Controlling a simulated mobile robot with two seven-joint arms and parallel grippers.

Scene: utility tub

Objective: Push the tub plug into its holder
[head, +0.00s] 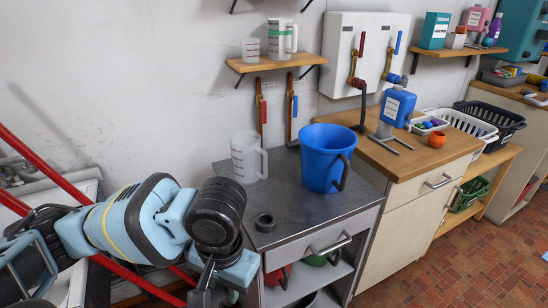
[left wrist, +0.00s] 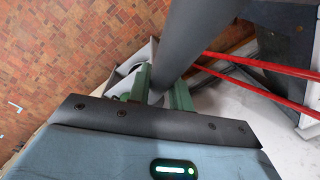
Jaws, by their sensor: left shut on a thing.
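My left gripper (head: 207,284) is low at the bottom of the head view, left of the grey-topped cabinet. In the left wrist view its green fingers (left wrist: 161,88) are shut on a thick dark grey cylinder (left wrist: 198,35). The cylinder runs up and away from the fingers; its far end is out of frame. I cannot tell whether it is the tub plug. A small black ring (head: 265,222) lies on the cabinet top near its left front edge; I cannot tell whether it is the plug's holder. My right gripper is not in view.
The grey cabinet top (head: 290,223) carries a blue bucket (head: 323,158) and a clear jug (head: 248,158). A wooden counter (head: 405,155) stands right. Tiled floor (head: 475,245) is open at right.

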